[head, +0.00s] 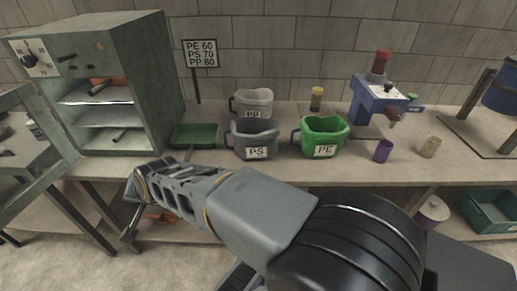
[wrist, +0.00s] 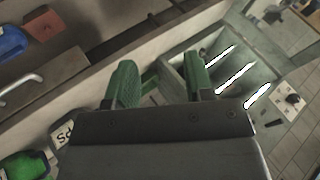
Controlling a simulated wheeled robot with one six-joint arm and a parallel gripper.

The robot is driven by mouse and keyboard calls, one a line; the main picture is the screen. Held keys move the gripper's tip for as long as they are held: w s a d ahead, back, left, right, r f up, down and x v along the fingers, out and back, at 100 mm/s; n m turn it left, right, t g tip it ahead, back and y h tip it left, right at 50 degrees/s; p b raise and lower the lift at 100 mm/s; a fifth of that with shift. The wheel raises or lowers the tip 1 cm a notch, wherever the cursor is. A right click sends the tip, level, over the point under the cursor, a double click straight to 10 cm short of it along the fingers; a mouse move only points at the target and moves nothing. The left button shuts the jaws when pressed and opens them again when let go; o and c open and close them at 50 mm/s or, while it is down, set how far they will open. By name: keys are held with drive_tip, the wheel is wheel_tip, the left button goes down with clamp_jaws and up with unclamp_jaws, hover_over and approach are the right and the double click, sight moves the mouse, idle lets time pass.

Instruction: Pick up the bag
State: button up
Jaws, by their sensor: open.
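I cannot make out a clear bag in either view. My gripper (head: 136,200) is at the left front edge of the bench, in front of the green tray. In the wrist view its two green fingers (wrist: 160,82) stand wide apart with nothing held between them. A small orange thing (head: 160,216) lies below the bench top under my gripper; I cannot tell what it is.
A grey PS jug (head: 250,128), a green PE jug (head: 322,124) and a white PP jug (head: 254,94) stand on the bench (head: 230,172). The green tray (head: 194,132) lies beside the grey shelved cabinet (head: 160,75). A purple cup (head: 382,151) stands at right.

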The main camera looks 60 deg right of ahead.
drive_tip(key=w+d+f+m+t+h+b, duration=0.1)
drive_tip(key=w+d+f+m+t+b, duration=0.1)
drive_tip(key=w+d+f+m, duration=0.3)
drive_tip(key=m+g+h+b, duration=0.2)
drive_tip(key=m+h+b, duration=1.1)
drive_tip(key=m, duration=2)
approach(225, 141)
drive_tip(key=w+d+f+h+p, duration=0.2)
drive_tip(key=d, duration=0.1)
drive_tip(key=shift+w+d+m+g+h, duration=0.15)
drive_tip(key=shift+w+m+g+h, duration=0.15)
drive_tip(key=shift+w+m+h, duration=0.1)
drive_tip(key=shift+p+x, duration=0.45)
drive_tip(key=shift+x, duration=2.85)
clamp_jaws()
